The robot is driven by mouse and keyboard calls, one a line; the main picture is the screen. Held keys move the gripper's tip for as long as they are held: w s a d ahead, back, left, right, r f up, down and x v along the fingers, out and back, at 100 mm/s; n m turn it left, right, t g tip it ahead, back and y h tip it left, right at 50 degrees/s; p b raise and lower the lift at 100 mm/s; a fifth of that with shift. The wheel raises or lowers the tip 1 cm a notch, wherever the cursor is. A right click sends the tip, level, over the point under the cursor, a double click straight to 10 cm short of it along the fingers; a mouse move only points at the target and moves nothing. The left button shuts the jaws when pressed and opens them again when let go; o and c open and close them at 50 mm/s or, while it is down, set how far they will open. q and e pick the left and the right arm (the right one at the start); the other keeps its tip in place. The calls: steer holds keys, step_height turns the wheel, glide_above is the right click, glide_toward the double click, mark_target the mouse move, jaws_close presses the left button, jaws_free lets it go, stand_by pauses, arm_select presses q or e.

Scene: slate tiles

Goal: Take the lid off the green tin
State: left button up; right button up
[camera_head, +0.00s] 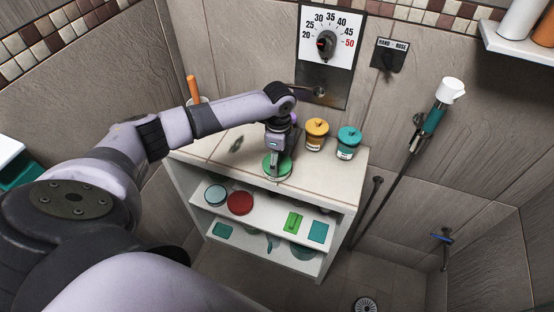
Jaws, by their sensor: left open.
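The green tin (277,168) stands on the white top of a small shelf unit, near its front edge. Its round green top faces up, and I cannot tell lid from body at this size. My left gripper (276,158) points down right over the tin, with its fingers at the rim. The gripper is open and hides the back part of the tin. I cannot tell whether the fingers touch it. My right gripper is not in view.
An orange jar (316,135) and a teal jar (347,143) with knobbed lids stand right of the gripper. The shelf unit (200,150) holds a red round item (240,203) and several others below.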

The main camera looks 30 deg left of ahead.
arm_select(q)
steer(key=shift+s, duration=0.3)
steer(key=c, duration=1.1)
steer(key=shift+f, duration=0.1)
steer(key=shift+c, duration=0.4)
